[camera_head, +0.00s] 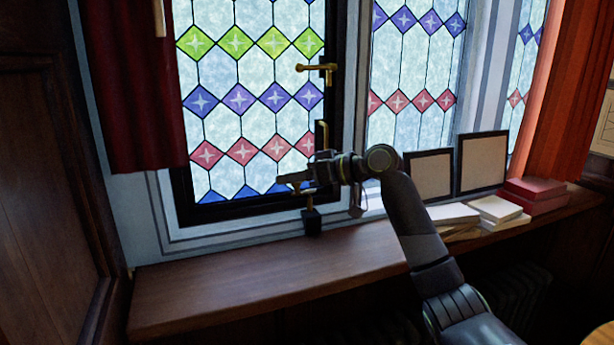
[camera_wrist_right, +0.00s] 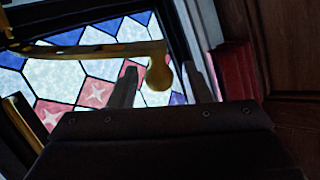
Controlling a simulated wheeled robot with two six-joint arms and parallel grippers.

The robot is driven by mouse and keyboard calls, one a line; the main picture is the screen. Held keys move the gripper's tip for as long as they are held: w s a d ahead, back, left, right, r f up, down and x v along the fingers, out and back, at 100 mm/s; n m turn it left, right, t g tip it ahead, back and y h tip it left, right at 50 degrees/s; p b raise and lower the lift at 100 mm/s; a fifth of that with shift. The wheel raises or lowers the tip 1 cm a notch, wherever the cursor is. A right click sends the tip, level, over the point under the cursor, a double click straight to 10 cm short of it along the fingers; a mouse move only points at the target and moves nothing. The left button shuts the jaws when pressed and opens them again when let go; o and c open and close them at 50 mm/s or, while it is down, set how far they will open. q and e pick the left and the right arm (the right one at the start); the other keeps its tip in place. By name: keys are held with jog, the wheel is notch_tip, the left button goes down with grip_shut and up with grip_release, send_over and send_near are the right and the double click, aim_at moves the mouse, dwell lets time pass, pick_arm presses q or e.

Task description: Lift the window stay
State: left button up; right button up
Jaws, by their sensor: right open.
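The window stay (camera_wrist_right: 95,50) shows in the right wrist view as a brass bar with a rounded knob at its end. The knob lies between the two finger outlines in that view; I cannot tell whether either finger touches it. My right gripper (camera_head: 291,181) is open in the head view, in front of the lower part of the leaded window (camera_head: 240,98). It and its wrist hide most of the stay there. A black block (camera_head: 312,222) with a brass pin stands just below the gripper. My left gripper is not in view.
A brass window handle (camera_head: 316,68) is higher on the dark frame. A dark red curtain (camera_head: 135,90) hangs at the left. The wooden sill (camera_head: 240,270) is clear at left; books (camera_head: 495,208) and picture frames (camera_head: 482,162) stand at right.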

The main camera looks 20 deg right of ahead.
jog(key=shift+s+d, duration=0.15)
jog(key=shift+d, duration=0.1)
jog(key=b+v, duration=0.7)
jog(key=v, duration=0.9)
jog(key=shift+s+d+r+b, duration=0.2)
jog(key=shift+s+r+b, duration=0.05)
jog(key=shift+s+b, duration=0.05)
